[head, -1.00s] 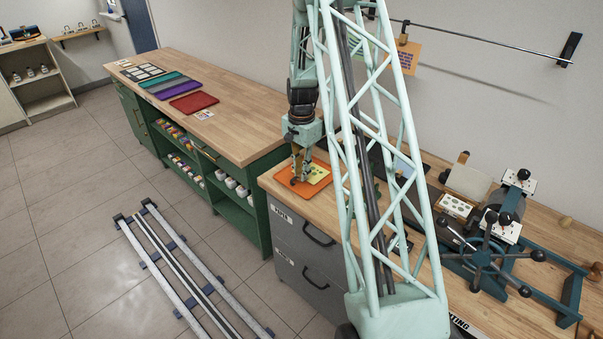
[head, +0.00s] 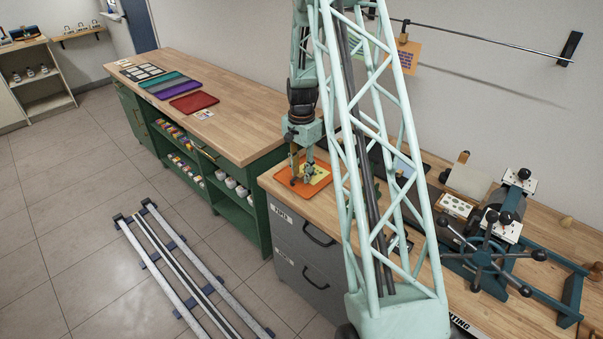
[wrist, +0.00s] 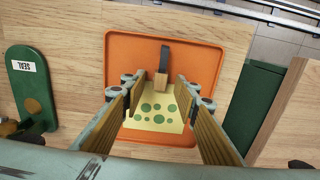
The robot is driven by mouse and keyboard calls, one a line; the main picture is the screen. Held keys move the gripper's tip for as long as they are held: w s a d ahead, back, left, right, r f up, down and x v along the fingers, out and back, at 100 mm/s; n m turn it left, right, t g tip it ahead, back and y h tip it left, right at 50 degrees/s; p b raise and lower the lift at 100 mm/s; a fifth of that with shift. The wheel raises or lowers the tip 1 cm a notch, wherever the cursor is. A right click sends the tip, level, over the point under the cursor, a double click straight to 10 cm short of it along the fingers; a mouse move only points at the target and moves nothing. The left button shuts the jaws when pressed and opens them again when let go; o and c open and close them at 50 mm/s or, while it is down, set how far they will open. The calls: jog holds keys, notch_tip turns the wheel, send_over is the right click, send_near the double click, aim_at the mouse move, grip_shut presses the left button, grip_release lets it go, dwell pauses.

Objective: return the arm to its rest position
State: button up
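My gripper (head: 301,176) hangs over the orange tray (head: 318,186) at the near corner of the bench. In the wrist view my gripper (wrist: 161,88) is open, its two fingers apart with nothing held between them. Below them, in the orange tray (wrist: 122,48), lies a pale yellow card (wrist: 141,122) with green dots. A small dark strip with a wooden block (wrist: 161,79) sits at the card's upper edge, between the fingers in the picture; the fingers look clear of it. My lattice arm hides part of the bench behind it.
A wheel-handled press (head: 482,255) stands on the bench to the right. A green cabinet with a wooden top (head: 235,115) stands to the left, with a red tray (head: 194,103). A green paddle marked SEAL (wrist: 30,90) lies left of the orange tray. A rail (head: 480,40) runs along the wall.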

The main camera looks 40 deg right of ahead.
jog(key=shift+r, duration=0.15)
jog(key=shift+r+p, duration=1.6)
jog(key=shift+r, duration=2.25)
jog(key=shift+a+r, duration=0.1)
jog(key=shift+r, duration=0.05)
jog(key=s+a+r+n+t+b, duration=0.15)
jog(key=s+a+r+n, duration=0.3)
jog(key=a+r, duration=0.8)
jog(key=s+a+r+n+b, duration=0.25)
jog(key=s+a+r, duration=0.25)
jog(key=a+r, duration=0.75)
jog(key=s+a+r+n+t+b, duration=0.1)
jog(key=s+a+r+n, duration=0.55)
jog(key=s, duration=0.55)
jog(key=s+a+n+b, duration=0.1)
jog(key=s+a, duration=0.3)
jog(key=s, duration=0.5)
jog(key=s+a+n+t+b, duration=0.1)
jog(key=s+a+n, duration=0.1)
jog(key=s+a, duration=0.3)
jog(key=s, duration=0.3)
jog(key=shift+s, duration=0.35)
